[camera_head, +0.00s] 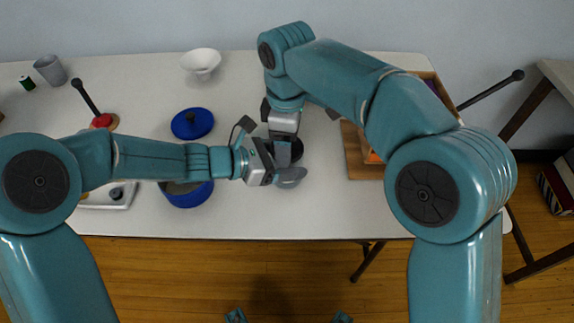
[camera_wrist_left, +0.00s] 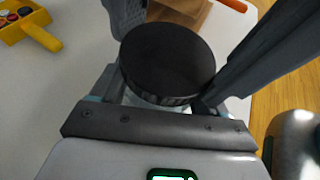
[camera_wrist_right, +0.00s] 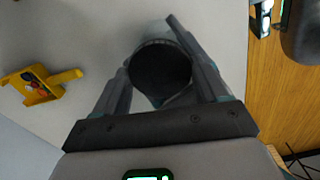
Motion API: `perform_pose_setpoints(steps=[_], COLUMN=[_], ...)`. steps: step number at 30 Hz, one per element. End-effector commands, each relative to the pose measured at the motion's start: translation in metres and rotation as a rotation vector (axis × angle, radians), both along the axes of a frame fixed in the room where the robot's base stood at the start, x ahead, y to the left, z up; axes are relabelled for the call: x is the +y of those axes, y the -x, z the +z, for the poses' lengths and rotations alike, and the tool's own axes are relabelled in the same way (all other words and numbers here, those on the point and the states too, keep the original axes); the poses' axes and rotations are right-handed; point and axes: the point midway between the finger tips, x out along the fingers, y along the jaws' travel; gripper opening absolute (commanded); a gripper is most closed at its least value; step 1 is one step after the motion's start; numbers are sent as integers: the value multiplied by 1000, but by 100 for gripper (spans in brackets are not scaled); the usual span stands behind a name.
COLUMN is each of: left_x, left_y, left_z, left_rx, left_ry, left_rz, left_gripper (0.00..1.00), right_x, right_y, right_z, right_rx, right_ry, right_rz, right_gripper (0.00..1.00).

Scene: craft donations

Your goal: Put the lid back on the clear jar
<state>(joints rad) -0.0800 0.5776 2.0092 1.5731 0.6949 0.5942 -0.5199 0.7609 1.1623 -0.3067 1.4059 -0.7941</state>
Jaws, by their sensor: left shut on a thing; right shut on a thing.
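The black lid (camera_wrist_left: 168,58) is a round disc with a ridged rim, seen from above between the fingers in both wrist views. The clear jar (camera_wrist_right: 182,98) is directly beneath it, and its pale glass shows around the lid's edge in the right wrist view. My left gripper (camera_head: 272,163) comes in from the left and is shut around the jar. My right gripper (camera_head: 285,140) comes down from behind and appears shut on the lid. The fingers hide much of the jar. I cannot tell whether the lid is fully seated.
A blue pot (camera_head: 188,199) and its blue lid (camera_head: 192,123) lie to the left. A white bowl (camera_head: 201,61) and grey cup (camera_head: 50,70) stand at the back. A yellow tray (camera_wrist_right: 36,84) shows in both wrist views.

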Motion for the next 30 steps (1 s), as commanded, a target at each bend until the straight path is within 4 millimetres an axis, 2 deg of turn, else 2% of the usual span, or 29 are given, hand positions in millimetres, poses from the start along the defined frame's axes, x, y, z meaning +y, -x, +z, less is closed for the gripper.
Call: perform_pose_setpoints(steps=[2,3,5,13,22,30], left_x=[0,0,0,0,0,0], left_y=[0,0,0,0,0,0], left_z=[0,0,0,0,0,0], left_rx=[0,0,0,1,0,0], left_ry=[0,0,0,0,0,0], left_rz=[0,0,0,1,0,0], left_gripper=[0,0,0,0,0,0], right_x=[0,0,0,1,1,0], right_y=[0,0,0,1,0,0], right_z=[0,0,0,2,39,45], right_rx=[0,0,0,2,-1,1], right_ry=[-1,-1,0,0,-2,0], right_rz=[1,1,2,4,3,4], right_gripper=[36,82,98,98,98,98])
